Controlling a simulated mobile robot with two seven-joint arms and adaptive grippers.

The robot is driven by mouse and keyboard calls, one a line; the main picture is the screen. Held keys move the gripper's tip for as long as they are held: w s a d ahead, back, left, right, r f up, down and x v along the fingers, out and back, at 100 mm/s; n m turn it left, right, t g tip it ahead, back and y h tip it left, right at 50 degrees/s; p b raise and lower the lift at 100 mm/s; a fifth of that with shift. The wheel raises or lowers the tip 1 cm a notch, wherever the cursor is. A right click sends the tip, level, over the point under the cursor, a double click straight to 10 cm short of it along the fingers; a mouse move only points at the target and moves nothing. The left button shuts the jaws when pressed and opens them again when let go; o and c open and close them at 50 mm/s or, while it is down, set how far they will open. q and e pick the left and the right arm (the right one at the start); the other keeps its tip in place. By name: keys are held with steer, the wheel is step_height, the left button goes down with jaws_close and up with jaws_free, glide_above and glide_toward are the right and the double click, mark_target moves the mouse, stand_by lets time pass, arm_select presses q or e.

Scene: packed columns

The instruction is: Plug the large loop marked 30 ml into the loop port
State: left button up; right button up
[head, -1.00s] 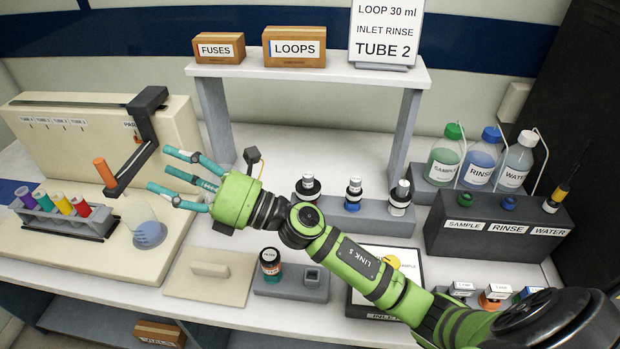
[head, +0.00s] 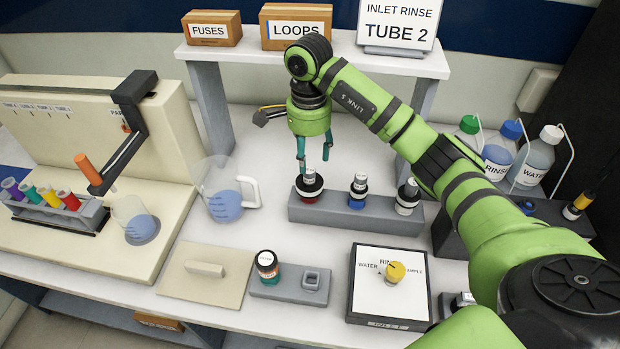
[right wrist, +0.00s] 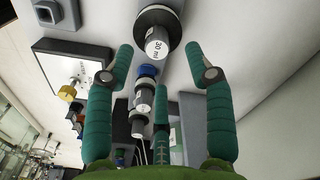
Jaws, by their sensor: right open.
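The large loop marked 30 ml (right wrist: 157,42) is a dark cylinder with a pale labelled end, between the spread fingers in the right wrist view. In the head view it appears to be the red-based loop (head: 309,190), upright at the left end of the grey rack (head: 345,217). My right gripper (head: 313,166) points down just above it, open and empty; contact cannot be told. A blue-based loop (head: 357,190) and a white-based loop (head: 407,196) stand to its right. A grey block (head: 276,290) has an empty square socket (head: 312,280); no readable label marks the loop port.
A beaker of blue liquid (head: 226,202) stands left of the rack. A valve box with a yellow knob (head: 395,272) and a beige plate (head: 205,280) are in front. The shelf (head: 260,52) rises behind. Bottles (head: 536,158) stand at right.

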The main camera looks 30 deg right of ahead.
mark_target(309, 170)
steer(key=f+p, duration=0.1)
steer(key=f, duration=0.2)
steer(key=f+p, duration=0.1)
steer(key=f, duration=0.1)
steer(key=shift+s+a+f+p, duration=0.1)
steer(key=shift+s+a+p, duration=0.1)
steer(key=shift+a+p, duration=0.1)
steer(key=shift+d+f, duration=0.1)
steer(key=shift+f, duration=0.3)
jaws_close()
